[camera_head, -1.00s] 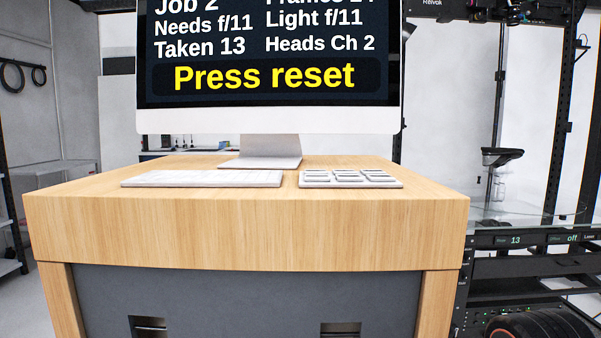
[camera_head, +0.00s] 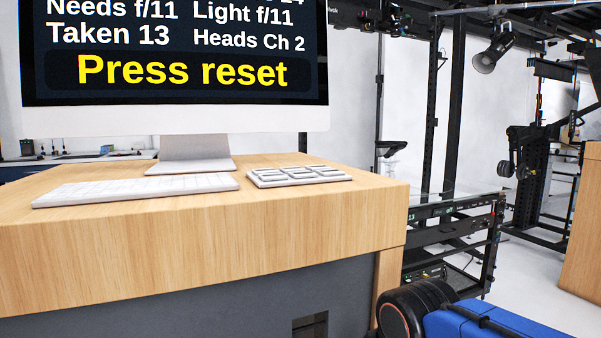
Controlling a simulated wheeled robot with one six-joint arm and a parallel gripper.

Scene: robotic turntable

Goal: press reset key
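A white keypad (camera_head: 298,176) with several large keys lies on the wooden desk (camera_head: 200,245), near its right end. The marks on its keys are too small to read, so I cannot tell which is the reset key. A white keyboard (camera_head: 135,190) lies to its left. The monitor (camera_head: 175,122) behind them shows "Press reset" in yellow, with "Taken 13", "Needs f/11", "Light f/11" and "Heads Ch 2" above. My gripper is not in view.
A black-framed rig with a glass top (camera_head: 455,208) stands right of the desk. A black wheel (camera_head: 412,308) and a blue case-like body (camera_head: 480,320) are at the lower right, close to the desk's corner. Open pale floor (camera_head: 530,275) lies beyond.

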